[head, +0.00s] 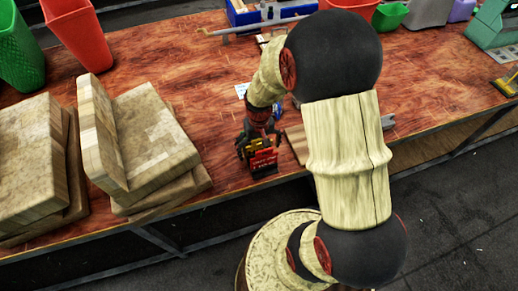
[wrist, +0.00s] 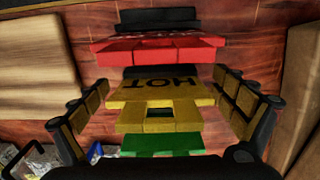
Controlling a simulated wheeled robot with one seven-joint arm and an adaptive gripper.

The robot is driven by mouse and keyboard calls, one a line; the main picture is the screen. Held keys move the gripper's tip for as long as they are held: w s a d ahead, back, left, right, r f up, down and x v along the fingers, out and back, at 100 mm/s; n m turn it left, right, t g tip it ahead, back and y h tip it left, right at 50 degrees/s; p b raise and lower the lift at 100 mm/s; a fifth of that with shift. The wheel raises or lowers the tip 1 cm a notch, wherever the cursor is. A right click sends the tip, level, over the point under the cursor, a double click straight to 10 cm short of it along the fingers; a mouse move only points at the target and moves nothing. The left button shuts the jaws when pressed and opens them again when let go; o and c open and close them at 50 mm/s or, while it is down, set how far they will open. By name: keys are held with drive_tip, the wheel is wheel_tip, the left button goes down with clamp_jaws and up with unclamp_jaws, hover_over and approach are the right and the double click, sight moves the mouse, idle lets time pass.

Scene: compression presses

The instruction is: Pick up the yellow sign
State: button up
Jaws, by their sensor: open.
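The yellow sign (wrist: 162,92) shows in the wrist view, with dark lettering that reads HOT. It sits in a stepped stack between a red layer and lower yellow and green layers. My gripper (wrist: 162,98) is open, with one finger on each side of the sign and visible gaps between. In the head view my gripper (head: 257,140) is low over the table's front edge, around a small red, yellow and black stack (head: 263,160). The sign's own outline is hard to make out there.
Stone and wood slabs (head: 150,135) stand left of the gripper on the wooden table (head: 215,85). A wooden block (head: 297,143) is close on the right. Red (head: 77,35) and green (head: 18,50) bins stand at the back left. My arm hides part of the table.

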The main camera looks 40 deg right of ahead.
drive_tip(key=shift+c, duration=0.8)
drive_tip(key=c, duration=1.1)
